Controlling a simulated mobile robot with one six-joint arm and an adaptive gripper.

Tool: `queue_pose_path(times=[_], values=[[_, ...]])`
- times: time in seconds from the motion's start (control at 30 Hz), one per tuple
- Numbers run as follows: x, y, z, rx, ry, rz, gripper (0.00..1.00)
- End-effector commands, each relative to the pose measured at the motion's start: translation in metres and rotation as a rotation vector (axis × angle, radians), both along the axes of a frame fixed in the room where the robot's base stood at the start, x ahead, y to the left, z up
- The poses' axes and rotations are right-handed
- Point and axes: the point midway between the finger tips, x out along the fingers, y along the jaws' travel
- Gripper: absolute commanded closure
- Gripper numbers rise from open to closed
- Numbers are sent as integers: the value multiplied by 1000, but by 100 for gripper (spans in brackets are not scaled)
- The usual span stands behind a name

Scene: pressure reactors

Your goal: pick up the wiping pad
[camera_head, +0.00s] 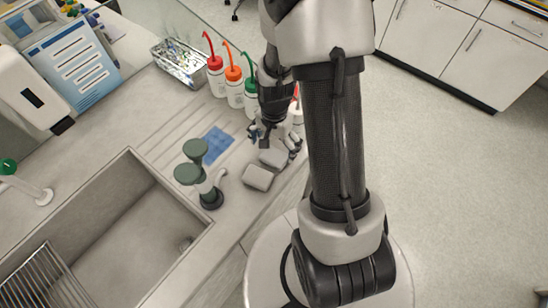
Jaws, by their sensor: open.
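Two pale grey block-shaped pads lie on the counter by its front edge; one is the nearer pad (257,177) and the other is the farther pad (273,158). A flat blue cloth-like piece (217,143) lies on the ribbed drainboard to their left. I cannot tell for sure which of these is the wiping pad. My gripper (274,142) is open, pointing down, with its fingers spread at the far side of the farther pad. I cannot tell whether they touch it. The arm hides part of the area on the right.
Wash bottles with red (215,75), orange (234,87) and green (250,97) tops stand behind the gripper. The floor at right is clear.

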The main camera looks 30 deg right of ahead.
Motion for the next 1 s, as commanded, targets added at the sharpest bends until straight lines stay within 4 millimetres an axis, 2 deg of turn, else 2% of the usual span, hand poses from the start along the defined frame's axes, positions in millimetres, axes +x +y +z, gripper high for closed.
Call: queue_pose_path(times=[0.2, 0.3, 0.53, 1.0], values=[[-1, 2, -35, 1, 4, 0, 6], [-1, 1, -46, 1, 3, 0, 6], [0, 1, -46, 0, 0, 0, 6], [-1, 1, -46, 0, 1, 0, 37]])
